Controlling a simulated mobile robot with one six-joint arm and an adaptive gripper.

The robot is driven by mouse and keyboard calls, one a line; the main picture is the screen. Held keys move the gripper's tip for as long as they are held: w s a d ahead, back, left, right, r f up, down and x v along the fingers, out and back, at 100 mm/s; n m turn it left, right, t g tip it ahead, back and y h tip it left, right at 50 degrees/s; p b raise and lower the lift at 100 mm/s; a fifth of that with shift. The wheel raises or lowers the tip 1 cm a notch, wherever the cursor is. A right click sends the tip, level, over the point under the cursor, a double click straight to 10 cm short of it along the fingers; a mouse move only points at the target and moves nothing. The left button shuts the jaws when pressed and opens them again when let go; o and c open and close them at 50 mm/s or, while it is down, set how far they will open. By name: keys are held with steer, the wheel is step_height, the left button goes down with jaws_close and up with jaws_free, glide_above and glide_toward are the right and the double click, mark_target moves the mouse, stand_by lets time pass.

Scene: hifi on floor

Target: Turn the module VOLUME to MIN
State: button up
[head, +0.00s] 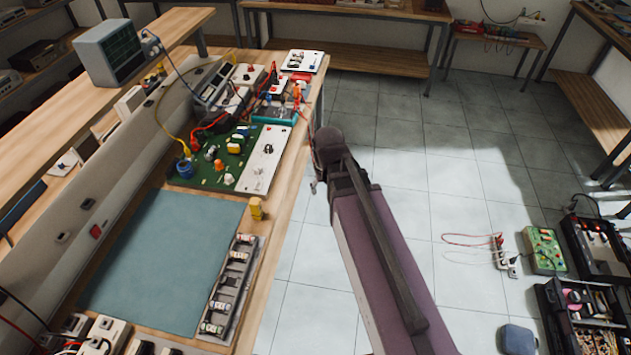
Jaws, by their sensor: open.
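No VOLUME or MIN lettering can be read in the head view, so I cannot tell which module is meant. On the floor at the right stand a green module (543,250) with small parts on top and a dark unit (599,250) with pale parts on its top. On the bench lies a large green board (222,178) with a white panel (264,160) bearing small dark parts. My arm reaches over the floor beside the bench edge. My gripper cannot be made out; the arm's far end hides what lies behind it.
The bench (263,232) carries a blue-green mat (165,260), a grey tray (232,290) of small parts, a yellow piece (257,209) and a grey instrument (107,52). An open dark case (580,318) and a blue-grey box (518,339) stand on the floor. The middle tiles are clear.

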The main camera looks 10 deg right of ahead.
steer(key=shift+s+d+f, duration=0.2)
steer(key=shift+s+d, duration=0.65)
steer(key=shift+s, duration=0.25)
steer(key=s+d, duration=0.1)
steer(key=s+d+g, duration=0.1)
steer(key=s, duration=0.1)
steer(key=c, duration=0.3)
